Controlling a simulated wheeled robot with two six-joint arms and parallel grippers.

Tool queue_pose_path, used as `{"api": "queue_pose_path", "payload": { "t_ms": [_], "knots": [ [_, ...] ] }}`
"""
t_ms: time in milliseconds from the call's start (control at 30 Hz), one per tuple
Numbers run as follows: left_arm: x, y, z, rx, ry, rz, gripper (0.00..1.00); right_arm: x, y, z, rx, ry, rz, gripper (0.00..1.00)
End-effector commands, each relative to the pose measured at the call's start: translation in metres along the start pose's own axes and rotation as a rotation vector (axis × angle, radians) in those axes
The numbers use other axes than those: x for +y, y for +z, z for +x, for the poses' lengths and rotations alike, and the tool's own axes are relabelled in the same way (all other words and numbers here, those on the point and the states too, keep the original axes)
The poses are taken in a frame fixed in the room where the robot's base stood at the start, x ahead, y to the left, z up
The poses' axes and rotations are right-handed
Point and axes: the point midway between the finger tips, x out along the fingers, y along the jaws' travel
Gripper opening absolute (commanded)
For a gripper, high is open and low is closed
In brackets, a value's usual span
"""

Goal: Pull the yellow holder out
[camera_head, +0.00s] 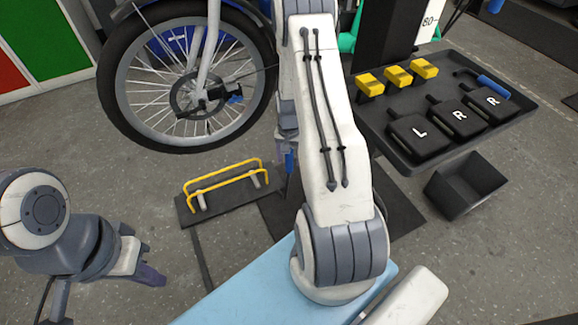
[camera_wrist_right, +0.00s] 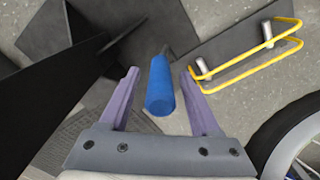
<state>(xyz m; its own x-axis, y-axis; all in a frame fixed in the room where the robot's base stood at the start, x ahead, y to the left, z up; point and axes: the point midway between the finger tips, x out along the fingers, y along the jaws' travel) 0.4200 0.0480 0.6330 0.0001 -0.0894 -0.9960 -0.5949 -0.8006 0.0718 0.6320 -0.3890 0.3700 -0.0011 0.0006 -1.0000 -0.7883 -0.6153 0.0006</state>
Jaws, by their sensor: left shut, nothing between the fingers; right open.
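The yellow holder (camera_head: 224,171) is a bent yellow rail on short posts over a dark plate on the floor, below the bike wheel. It also shows at the upper right of the right wrist view (camera_wrist_right: 250,66). My right gripper (camera_wrist_right: 158,75) is open, with a blue cylindrical handle (camera_wrist_right: 160,88) between its fingers; I cannot tell whether they touch it. The holder lies to the right of this gripper in that view. In the head view, my right arm hides most of that gripper. My left gripper (camera_head: 150,276) is shut and empty, at lower left.
A bicycle wheel (camera_head: 112,80) stands just behind the holder. On the right, a dark tray (camera_head: 395,158) carries yellow blocks and black lettered pieces. A black bin (camera_head: 465,190) sits below it. Open floor lies left of the holder.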

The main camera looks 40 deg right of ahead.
Motion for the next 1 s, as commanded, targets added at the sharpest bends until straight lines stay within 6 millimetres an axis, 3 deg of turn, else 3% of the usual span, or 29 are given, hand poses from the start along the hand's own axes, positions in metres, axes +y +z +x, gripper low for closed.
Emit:
{"api": "queue_pose_path", "payload": {
  "t_ms": [33,167,500,533,667,700,1000],
  "knots": [
    [-0.001,0.0,0.006,0.0,0.0,0.0,0.0,0.0,0.0,0.01,0.0,0.0,0.0,0.64],
    [-0.001,0.001,0.01,0.0,0.0,0.0,0.0,0.0,0.0,0.02,0.0,0.0,-0.001,0.64],
    [-0.001,0.001,0.01,0.0,0.0,0.0,0.0,0.0,0.0,0.023,0.001,-0.001,-0.001,0.64],
    [-0.001,0.001,0.01,0.0,0.0,0.0,0.0,0.0,0.0,0.023,0.001,-0.001,-0.001,0.56],
    [-0.001,0.001,0.01,0.0,0.0,0.0,0.0,0.0,0.0,0.023,0.001,0.0,-0.001,0.07],
    [-0.001,0.001,0.01,0.0,0.0,0.0,0.0,0.0,0.0,0.023,0.001,0.0,0.0,0.0],
    [-0.001,0.001,0.01,0.0,0.0,0.0,0.0,0.0,0.0,0.022,0.001,0.0,0.0,0.0]
  ]
}}
